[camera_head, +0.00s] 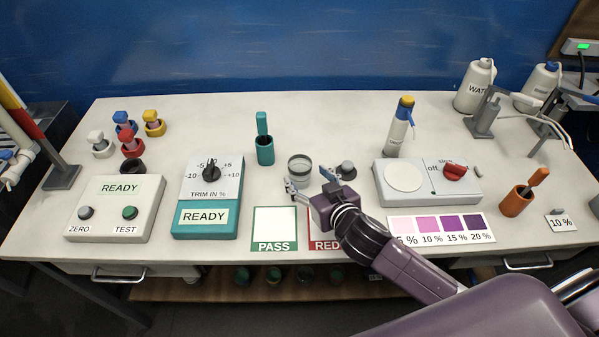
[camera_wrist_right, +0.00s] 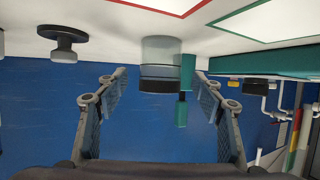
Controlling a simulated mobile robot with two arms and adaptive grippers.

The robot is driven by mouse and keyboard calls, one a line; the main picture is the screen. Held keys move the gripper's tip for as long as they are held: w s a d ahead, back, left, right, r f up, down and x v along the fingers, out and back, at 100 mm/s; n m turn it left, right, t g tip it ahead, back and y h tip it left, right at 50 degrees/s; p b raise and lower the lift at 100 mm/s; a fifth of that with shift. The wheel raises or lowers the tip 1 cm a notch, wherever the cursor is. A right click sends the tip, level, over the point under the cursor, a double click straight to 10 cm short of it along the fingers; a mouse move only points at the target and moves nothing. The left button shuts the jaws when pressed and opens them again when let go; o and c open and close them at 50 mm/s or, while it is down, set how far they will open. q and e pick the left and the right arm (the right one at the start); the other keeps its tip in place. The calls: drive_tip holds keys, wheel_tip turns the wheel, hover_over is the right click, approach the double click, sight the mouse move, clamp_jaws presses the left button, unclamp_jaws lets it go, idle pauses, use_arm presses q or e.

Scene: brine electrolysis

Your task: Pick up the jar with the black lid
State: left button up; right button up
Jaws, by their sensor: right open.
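A small clear glass jar (camera_head: 300,167) stands upright near the middle of the table. In the head view it shows a dark rim and a grey-green round top. The right wrist view, which is upside down, shows the jar's glass body (camera_wrist_right: 161,52) with a black lid (camera_wrist_right: 160,86). My right gripper (camera_head: 308,181) is open and empty, just in front of the jar. In the right wrist view the jar lies between the two open fingers (camera_wrist_right: 160,93), apart from both as far as I can tell. My left gripper is not in view.
A teal holder (camera_head: 265,151) stands behind the jar, to its left. A small grey knob-shaped piece (camera_head: 347,168) stands close on the right. PASS (camera_head: 274,244) and partly hidden red-bordered cards lie in front. The white-plate device (camera_head: 440,193) is further right. Table behind the jar is clear.

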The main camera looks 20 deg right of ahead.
sight(305, 175)
drive_tip(key=p+x, duration=0.1)
drive_tip(key=x, duration=0.2)
drive_tip(key=shift+w+f, duration=0.1)
drive_tip(key=shift+w, duration=0.25)
drive_tip(key=shift+w+a+f, duration=0.15)
drive_tip(key=shift+w+f, duration=0.15)
drive_tip(key=shift+w, duration=0.25)
drive_tip(key=c, duration=1)
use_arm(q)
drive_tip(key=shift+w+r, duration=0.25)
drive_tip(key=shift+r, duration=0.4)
use_arm(e)
drive_tip(key=c, duration=0.4)
drive_tip(key=shift+r, duration=0.1)
